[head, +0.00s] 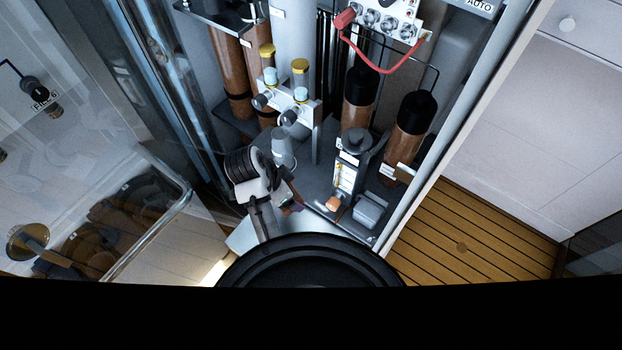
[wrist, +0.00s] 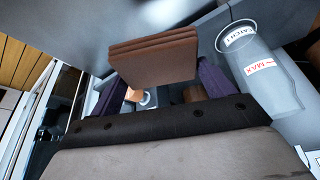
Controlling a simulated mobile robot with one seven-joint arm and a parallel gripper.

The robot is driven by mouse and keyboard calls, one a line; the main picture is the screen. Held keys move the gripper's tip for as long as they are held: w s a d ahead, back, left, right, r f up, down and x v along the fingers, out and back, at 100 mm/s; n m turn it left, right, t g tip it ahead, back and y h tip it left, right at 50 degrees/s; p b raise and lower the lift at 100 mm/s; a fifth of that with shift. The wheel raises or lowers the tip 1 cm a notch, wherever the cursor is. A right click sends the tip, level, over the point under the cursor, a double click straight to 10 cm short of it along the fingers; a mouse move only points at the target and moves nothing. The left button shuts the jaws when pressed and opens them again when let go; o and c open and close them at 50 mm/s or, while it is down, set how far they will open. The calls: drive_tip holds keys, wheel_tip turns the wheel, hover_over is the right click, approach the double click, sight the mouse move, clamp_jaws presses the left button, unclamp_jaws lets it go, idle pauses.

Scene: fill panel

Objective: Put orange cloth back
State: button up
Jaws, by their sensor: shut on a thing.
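A folded, layered orange-brown cloth (wrist: 153,60) is between the two purple fingers of my gripper (wrist: 165,88) in the wrist view. My gripper is shut on it and holds it out in front of the fingertips. In the head view my gripper (head: 291,205) is low at the front of the cabinet, and my arm hides most of it. I cannot make out the held cloth clearly there. A small orange piece (head: 332,203) shows to the right of my gripper, at the foot of a gauge; I cannot tell what it is.
A clear container marked MAX (wrist: 268,80) is close on the right in the wrist view. Brown cylinders with black tops (head: 408,125), a valve block (head: 290,105) and a grey box (head: 370,210) crowd the cabinet. A glass door (head: 90,150) stands left; wooden floor (head: 470,235) lies right.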

drive_tip(key=w+d, duration=0.2)
drive_tip(key=w+d+f+p, duration=0.1)
drive_tip(key=w, duration=0.2)
drive_tip(key=w+d+f, duration=0.1)
drive_tip(key=w+d, duration=0.1)
drive_tip(key=w, duration=0.1)
drive_tip(key=shift+d+f, duration=0.25)
drive_tip(key=shift+d, duration=0.1)
wheel_tip(320, 180, down, 4)
drive_tip(key=shift+s+r+p, duration=0.1)
drive_tip(key=shift+p, duration=0.5)
drive_tip(key=shift+w+d+f+p, duration=0.1)
drive_tip(key=shift+w+f+p, duration=0.1)
drive_tip(key=shift+p, duration=0.1)
drive_tip(key=shift+f, duration=0.15)
drive_tip(key=shift+f, duration=0.1)
drive_tip(key=o, duration=0.9)
drive_tip(key=shift+v, duration=6.1)
